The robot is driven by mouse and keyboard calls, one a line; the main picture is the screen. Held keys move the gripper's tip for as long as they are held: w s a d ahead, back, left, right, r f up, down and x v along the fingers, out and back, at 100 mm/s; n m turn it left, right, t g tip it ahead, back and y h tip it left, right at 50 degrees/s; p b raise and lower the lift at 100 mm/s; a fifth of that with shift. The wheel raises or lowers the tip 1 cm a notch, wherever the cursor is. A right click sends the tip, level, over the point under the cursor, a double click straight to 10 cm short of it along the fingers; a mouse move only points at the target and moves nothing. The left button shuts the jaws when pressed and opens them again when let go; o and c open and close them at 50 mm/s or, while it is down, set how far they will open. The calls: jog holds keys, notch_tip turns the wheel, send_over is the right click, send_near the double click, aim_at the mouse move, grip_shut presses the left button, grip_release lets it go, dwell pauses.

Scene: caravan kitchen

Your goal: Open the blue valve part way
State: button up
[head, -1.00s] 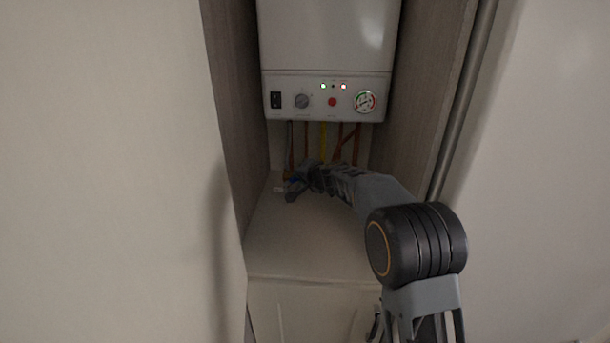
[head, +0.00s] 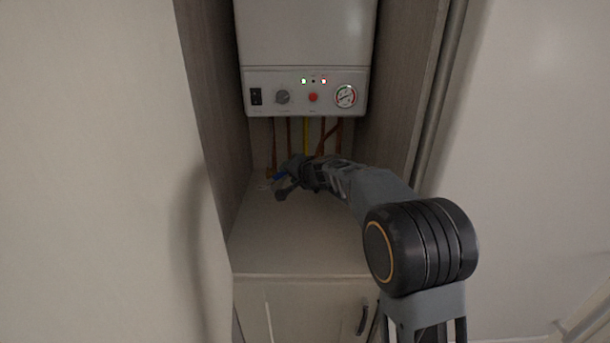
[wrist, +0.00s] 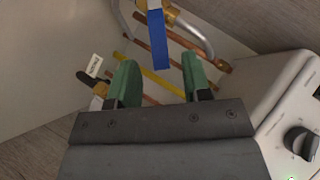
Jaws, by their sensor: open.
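The blue valve shows as a long flat blue lever (wrist: 157,58) at the top middle of the wrist view, on a brass fitting (wrist: 165,10) near a grey hose. In the head view a small bit of the blue lever (head: 280,175) shows beside my gripper (head: 283,188), low at the left pipes under the boiler. In the wrist view my gripper (wrist: 160,78) is open, its two green fingers on either side of the lever, with a visible gap on each side. I cannot tell whether the lever's depth lies fully between the fingers. My gripper and forearm hide part of the valve area in the head view.
A white boiler (head: 305,92) with knob and gauge hangs above. Copper pipes (head: 323,135) and a yellow pipe (head: 306,135) run below it. A black-handled valve with a white tag (wrist: 95,66) is at left in the wrist view. Wood panels flank the niche; the cabinet top (head: 290,245) is clear.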

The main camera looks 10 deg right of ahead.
jog(key=b+v, duration=0.1)
jog(key=v, duration=0.9)
jog(key=s+d+f+n+g+h+p, duration=0.1)
jog(key=s+d+f+n+g+h, duration=0.15)
jog(key=s+f, duration=0.5)
jog(key=s+d+f+n+g+h, duration=0.1)
jog(key=s+f+g, duration=0.3)
jog(key=s, duration=0.7)
jog(key=s+d+r+n+h+p, duration=0.1)
jog(key=s+d+n+h, duration=0.1)
jog(key=s, duration=0.8)
jog(key=shift+s+d+g+h+p, duration=0.3)
jog(key=shift+d+h, duration=0.35)
jog(key=shift+d, duration=0.6)
